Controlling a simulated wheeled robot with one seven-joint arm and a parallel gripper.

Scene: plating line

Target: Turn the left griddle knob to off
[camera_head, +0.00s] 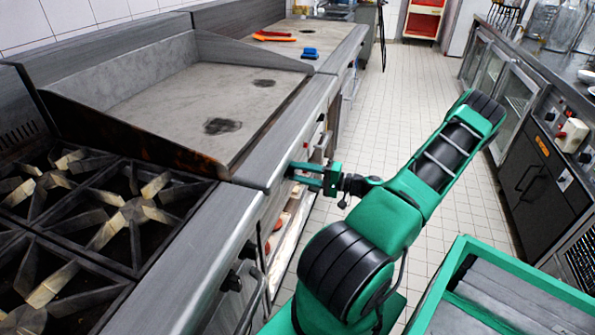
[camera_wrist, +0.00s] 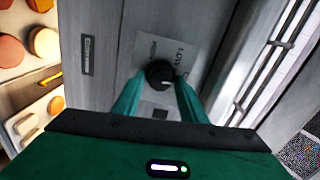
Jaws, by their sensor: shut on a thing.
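The left griddle knob (camera_wrist: 159,74) is a round black knob with a pale pointer mark, on a grey front panel with a printed label plate. In the wrist view my gripper (camera_wrist: 158,88) has one green finger on each side of it and is shut on it. The lettering "LOW" shows on the plate beside the knob; the exact pointer setting is hard to read. In the head view my gripper (camera_head: 300,175) reaches the front of the griddle (camera_head: 160,100), and the knob itself is hidden there.
A burner stove (camera_head: 110,215) stands nearer, left of my arm. Beyond the griddle, a counter holds orange items (camera_head: 273,36) and a blue item (camera_head: 310,53). A tiled aisle (camera_head: 410,90) is open on the right. Shelves with food (camera_wrist: 30,75) show at the wrist view's left.

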